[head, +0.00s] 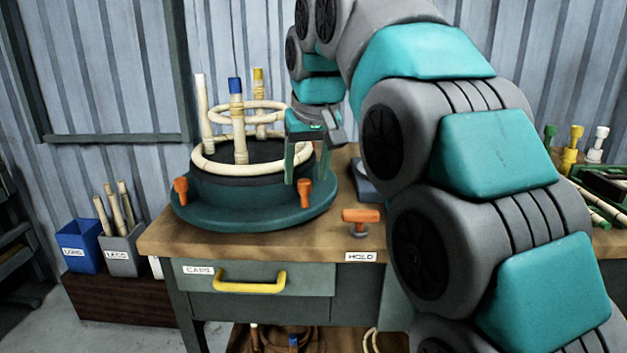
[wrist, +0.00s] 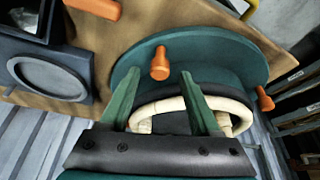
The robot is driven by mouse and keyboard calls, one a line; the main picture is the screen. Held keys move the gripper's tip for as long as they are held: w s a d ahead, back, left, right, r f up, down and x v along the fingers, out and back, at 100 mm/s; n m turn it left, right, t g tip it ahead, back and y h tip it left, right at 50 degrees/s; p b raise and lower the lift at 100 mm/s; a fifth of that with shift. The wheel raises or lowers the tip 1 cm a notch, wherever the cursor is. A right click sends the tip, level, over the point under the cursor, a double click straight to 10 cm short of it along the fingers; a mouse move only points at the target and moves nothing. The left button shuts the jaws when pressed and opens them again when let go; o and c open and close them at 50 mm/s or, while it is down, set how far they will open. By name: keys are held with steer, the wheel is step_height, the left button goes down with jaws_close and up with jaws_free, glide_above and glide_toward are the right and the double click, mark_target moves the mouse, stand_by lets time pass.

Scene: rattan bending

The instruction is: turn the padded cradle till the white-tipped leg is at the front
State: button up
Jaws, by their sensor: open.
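The padded cradle is a round teal turntable (head: 250,215) with a dark padded ring (head: 235,187), on the bench. A pale rattan frame sits in it with upright legs. The leg at the left (head: 201,115) has a pale tip that looks white; a blue-tipped leg (head: 238,120) stands toward the front and a yellow-tipped leg (head: 259,100) at the back. Orange pegs stand at the rim's left (head: 181,190) and right (head: 304,192). My gripper (head: 307,170) is open at the cradle's right side. In the wrist view, an orange peg (wrist: 160,62) shows between the fingertips (wrist: 155,75), apart from both.
An orange handle (head: 361,215) stands on the bench by a HOLD label. The CAPS drawer (head: 250,278) is below. Blue and grey bins (head: 80,245) stand at the left. Coloured caps (head: 572,145) stand at the far right.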

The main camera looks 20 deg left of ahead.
steer(key=shift+x, duration=0.9)
jaws_close()
stand_by(0.7)
